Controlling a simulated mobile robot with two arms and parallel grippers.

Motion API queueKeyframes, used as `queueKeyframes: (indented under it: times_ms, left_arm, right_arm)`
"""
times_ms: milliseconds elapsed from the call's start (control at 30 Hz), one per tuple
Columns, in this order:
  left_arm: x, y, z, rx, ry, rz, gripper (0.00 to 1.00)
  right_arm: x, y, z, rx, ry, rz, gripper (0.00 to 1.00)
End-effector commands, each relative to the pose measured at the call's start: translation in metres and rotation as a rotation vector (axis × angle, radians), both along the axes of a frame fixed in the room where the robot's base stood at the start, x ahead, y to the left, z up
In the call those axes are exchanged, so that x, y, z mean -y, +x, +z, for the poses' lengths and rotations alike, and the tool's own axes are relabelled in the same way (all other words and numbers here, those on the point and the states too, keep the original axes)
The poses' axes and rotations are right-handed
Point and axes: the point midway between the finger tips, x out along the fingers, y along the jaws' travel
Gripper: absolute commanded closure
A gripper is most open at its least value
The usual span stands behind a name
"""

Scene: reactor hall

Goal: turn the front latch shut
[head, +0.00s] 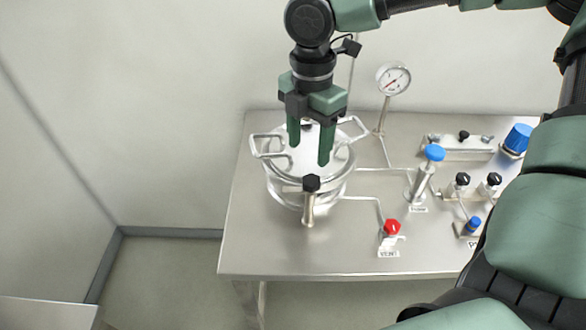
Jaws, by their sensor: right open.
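The front latch (310,200) is on the near side of the round steel vessel (275,187). It has a black knob on top and a steel stem that hangs down at the vessel's front. The vessel's lid (285,158) is on, with a loop handle at its left and another at its right. My right gripper (310,153) points down over the lid, its green fingers apart and nothing between them. The fingers hide part of the lid, and the knob lies just below them in the picture. I cannot tell the height of the fingertips above the lid. My left gripper is out of view.
A gauge (393,79) stands on a post behind the vessel. A red vent knob (391,227), a blue-topped valve (425,175) and several black and blue knobs are to the right. Thin pipes run across the steel table (330,256). Its front left is clear.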

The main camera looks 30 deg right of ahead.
Motion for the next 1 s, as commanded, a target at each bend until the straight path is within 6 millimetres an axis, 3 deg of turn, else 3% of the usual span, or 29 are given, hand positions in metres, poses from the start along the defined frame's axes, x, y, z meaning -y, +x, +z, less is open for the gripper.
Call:
queueKeyframes:
  times_ms: [67,133,300,433,567,767,900,1000]
  left_arm:
    - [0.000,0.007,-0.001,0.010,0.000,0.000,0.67]
    - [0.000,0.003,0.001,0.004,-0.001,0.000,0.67]
    - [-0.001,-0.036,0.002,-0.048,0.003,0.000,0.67]
    - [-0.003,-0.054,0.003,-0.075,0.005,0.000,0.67]
    - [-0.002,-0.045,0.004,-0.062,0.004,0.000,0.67]
    - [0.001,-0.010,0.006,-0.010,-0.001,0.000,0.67]
    - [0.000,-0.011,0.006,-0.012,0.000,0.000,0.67]
    - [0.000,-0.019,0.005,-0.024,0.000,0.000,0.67]
  right_arm:
    - [-0.002,0.000,-0.005,-0.002,0.001,0.004,0.43]
    - [-0.001,-0.001,-0.011,-0.003,-0.001,0.003,0.43]
    - [-0.001,-0.002,-0.039,-0.006,-0.002,0.004,0.43]
    - [-0.001,-0.002,-0.059,-0.004,-0.001,0.002,0.43]
    - [-0.001,-0.002,-0.072,-0.003,-0.002,0.003,0.43]
    - [-0.001,-0.002,-0.077,-0.001,0.000,0.003,0.43]
    - [-0.001,-0.002,-0.077,-0.001,0.000,0.002,0.43]
    - [-0.001,-0.002,-0.077,-0.001,0.000,0.002,0.68]
